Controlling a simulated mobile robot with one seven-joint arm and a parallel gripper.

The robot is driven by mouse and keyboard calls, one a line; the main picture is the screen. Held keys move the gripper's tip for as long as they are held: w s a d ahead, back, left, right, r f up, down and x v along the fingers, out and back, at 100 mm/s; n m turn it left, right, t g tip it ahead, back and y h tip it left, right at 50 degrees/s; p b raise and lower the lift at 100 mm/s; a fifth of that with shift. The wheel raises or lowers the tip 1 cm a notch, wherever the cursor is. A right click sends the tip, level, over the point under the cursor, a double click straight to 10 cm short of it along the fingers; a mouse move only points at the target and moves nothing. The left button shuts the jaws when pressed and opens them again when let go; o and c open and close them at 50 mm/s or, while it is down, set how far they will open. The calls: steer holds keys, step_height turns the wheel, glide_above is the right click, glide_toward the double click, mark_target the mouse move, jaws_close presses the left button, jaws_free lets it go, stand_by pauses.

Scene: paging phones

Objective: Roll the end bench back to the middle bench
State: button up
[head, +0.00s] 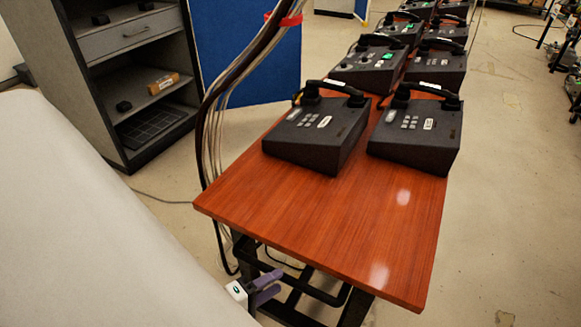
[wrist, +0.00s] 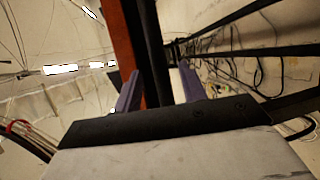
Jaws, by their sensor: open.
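The end bench (head: 330,215) has a reddish wooden top on a black frame, with two dark phones on its far half. A black bar (head: 325,296) loops out below its near edge. My gripper (head: 272,284) is low at the bench's near left corner, with its purple fingers open near this bar. In the wrist view, a dark upright bar (wrist: 152,50) shows between the open fingers (wrist: 158,88), beside the reddish bench edge (wrist: 122,45). I cannot tell whether the fingers touch it. The middle bench is mostly hidden behind the phones.
More phones (head: 370,65) stand in a row beyond the bench. A cable bundle (head: 215,130) hangs at its left edge. A grey shelf unit (head: 110,80) and a blue panel (head: 265,60) stand at left. The floor (head: 500,190) to the right is clear.

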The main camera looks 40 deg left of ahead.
mark_target(288, 275)
steer(key=x, duration=0.5)
steer(key=shift+w+f, duration=0.1)
steer(key=shift+w, duration=0.25)
jaws_close()
